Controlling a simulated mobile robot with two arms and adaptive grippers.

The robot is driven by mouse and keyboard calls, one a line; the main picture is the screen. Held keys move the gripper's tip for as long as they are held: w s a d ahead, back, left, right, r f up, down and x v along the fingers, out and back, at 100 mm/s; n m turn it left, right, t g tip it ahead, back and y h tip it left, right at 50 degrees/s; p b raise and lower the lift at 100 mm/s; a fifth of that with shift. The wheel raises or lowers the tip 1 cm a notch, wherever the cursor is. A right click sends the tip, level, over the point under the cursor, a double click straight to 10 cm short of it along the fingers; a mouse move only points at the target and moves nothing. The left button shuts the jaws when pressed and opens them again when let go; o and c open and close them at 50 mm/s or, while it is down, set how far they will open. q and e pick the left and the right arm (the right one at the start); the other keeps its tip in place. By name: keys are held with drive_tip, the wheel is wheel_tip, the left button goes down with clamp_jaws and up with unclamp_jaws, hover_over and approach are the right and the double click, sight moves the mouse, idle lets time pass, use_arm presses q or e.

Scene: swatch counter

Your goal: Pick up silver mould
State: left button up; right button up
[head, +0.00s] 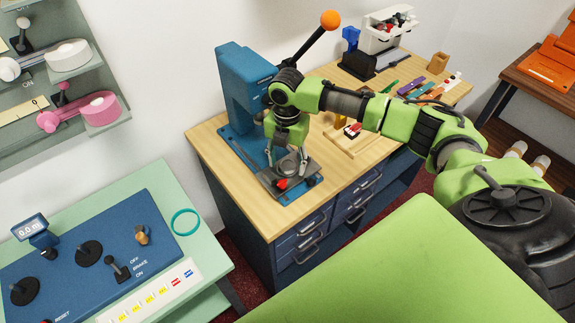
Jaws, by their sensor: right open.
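The silver mould (288,166) appears as a small round grey piece on the dark base plate of the blue press, at the front of the wooden-topped bench. My right gripper (287,152) is open and points down right over the mould, with its fingers to either side. I cannot tell whether the fingers touch it. The gripper body hides part of the mould's far side. My left gripper is out of view.
The blue press (240,85) with its orange-knobbed lever (318,38) stands close behind my right gripper. A red knob (282,184) sits at the plate's front. A wooden board (372,138) and small tools lie to the right. A control panel (90,255) is at lower left.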

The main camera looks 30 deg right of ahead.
drive_tip(key=c, duration=1.3)
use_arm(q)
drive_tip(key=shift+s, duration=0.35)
use_arm(e)
drive_tip(key=shift+c, duration=0.2)
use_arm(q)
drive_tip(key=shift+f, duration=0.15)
use_arm(e)
drive_tip(key=shift+r, duration=0.15)
drive_tip(key=shift+r+b, duration=0.5)
use_arm(q)
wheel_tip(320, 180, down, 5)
drive_tip(key=b, duration=0.4)
use_arm(e)
drive_tip(key=s+d+r, duration=0.4)
drive_tip(key=s+r, duration=0.7)
drive_tip(key=s, duration=0.2)
drive_tip(key=shift+s+r, duration=0.2)
drive_tip(key=shift+r, duration=0.2)
